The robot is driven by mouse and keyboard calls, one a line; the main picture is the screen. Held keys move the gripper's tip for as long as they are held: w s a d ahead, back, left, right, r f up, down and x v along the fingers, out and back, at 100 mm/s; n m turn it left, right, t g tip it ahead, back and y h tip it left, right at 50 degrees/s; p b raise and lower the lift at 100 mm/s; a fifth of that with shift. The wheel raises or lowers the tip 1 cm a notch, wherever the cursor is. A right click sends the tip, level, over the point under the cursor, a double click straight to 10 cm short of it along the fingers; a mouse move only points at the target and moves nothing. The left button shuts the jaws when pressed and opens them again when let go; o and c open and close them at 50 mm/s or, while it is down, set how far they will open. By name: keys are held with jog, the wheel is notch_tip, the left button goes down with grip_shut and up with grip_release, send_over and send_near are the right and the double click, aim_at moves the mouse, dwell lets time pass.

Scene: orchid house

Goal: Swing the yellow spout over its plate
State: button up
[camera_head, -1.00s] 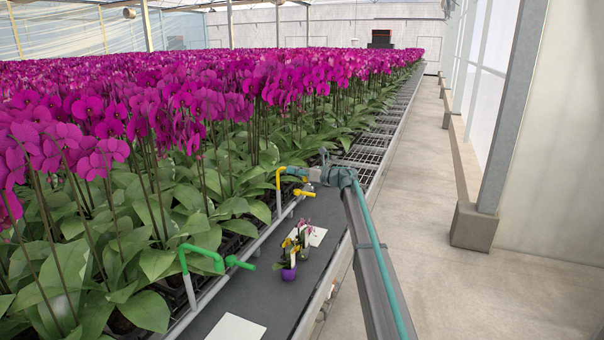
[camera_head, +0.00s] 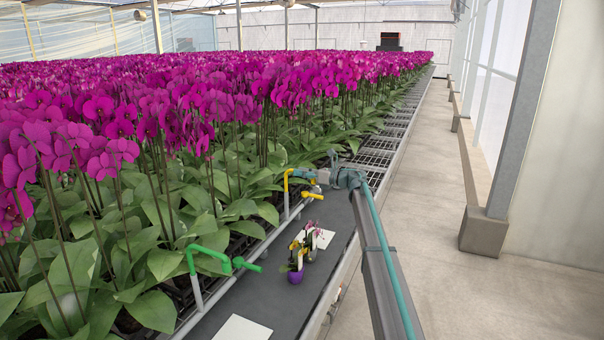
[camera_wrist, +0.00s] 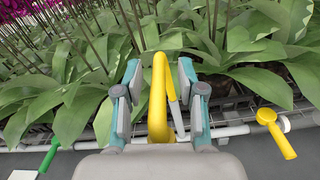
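The yellow spout (camera_head: 287,182) is a bent pipe rising from the rail along the bench edge. In the wrist view the spout (camera_wrist: 158,95) stands between the two fingers of my gripper (camera_wrist: 160,75). The fingers are apart, one on each side, with a visible gap on the left; contact on the right is unclear. In the head view my gripper (camera_head: 304,175) is at the top of the spout and partly hides it.
A yellow handle (camera_head: 313,195) sits beside the spout, also in the wrist view (camera_wrist: 275,132). A green spout (camera_head: 208,252) and green handle (camera_head: 246,264) stand nearer. Another white plate (camera_head: 241,329) lies in front. A small orchid in a purple pot (camera_head: 295,276) stands between. Dense leaves border the rail.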

jog(key=v, duration=1.2)
